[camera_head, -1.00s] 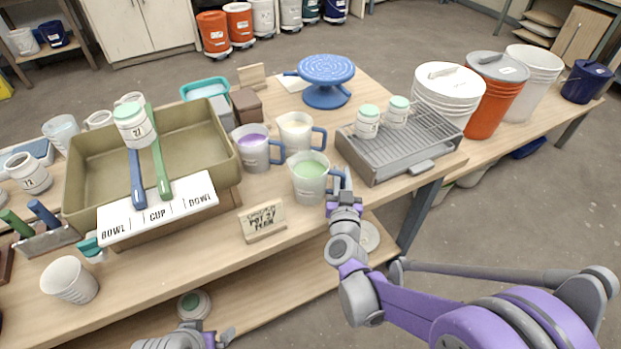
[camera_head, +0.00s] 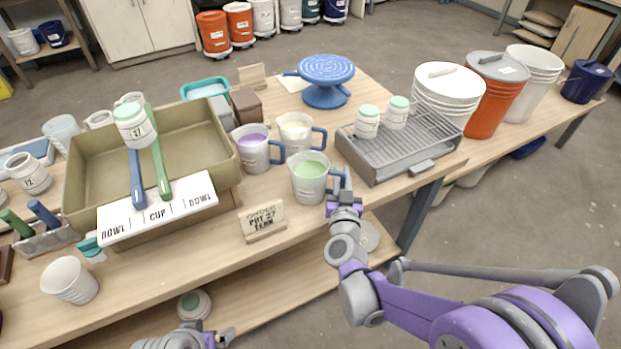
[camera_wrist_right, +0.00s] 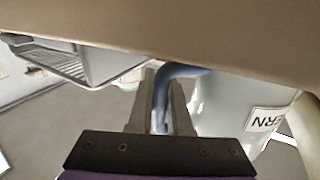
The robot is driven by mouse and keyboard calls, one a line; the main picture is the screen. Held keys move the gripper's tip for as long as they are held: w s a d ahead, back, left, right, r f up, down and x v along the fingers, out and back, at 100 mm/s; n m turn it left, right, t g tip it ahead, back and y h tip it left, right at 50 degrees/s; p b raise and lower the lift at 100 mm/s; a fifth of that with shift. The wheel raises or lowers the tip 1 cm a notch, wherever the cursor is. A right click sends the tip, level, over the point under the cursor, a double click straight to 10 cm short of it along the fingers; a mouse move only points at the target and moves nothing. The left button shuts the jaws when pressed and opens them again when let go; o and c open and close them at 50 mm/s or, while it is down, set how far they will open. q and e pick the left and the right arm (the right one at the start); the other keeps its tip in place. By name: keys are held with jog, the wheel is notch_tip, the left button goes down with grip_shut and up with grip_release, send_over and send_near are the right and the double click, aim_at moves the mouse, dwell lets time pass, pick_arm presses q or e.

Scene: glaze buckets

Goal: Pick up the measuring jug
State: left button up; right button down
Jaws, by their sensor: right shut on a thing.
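The measuring jug (camera_head: 309,178) is a pale grey jug with green glaze and a blue handle, at the table's front edge. My right gripper (camera_head: 344,192) is shut on its blue handle. In the right wrist view the handle (camera_wrist_right: 165,90) sits between my right gripper's fingers (camera_wrist_right: 160,112), and the jug's wall (camera_wrist_right: 225,100) shows a label ending in "ERN". The jug is upright; I cannot tell whether its base touches the table. My left gripper (camera_head: 218,337) is low at the bottom edge, partly cut off, away from the jug.
A jug with purple glaze (camera_head: 256,153) and one with cream glaze (camera_head: 296,134) stand close behind. A small order card (camera_head: 263,222) stands left of the held jug. A grey rack tray (camera_head: 385,160) with two jars is to the right. An olive basin (camera_head: 90,175) is left.

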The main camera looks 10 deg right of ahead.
jog(key=shift+r, duration=0.1)
dwell(0.4)
notch_tip(320, 180, up, 10)
jog(key=p, duration=0.2)
jog(key=shift+f+p, duration=0.2)
jog(key=shift+p, duration=0.15)
dwell(0.4)
jog(key=shift+r, duration=0.1)
dwell(1.8)
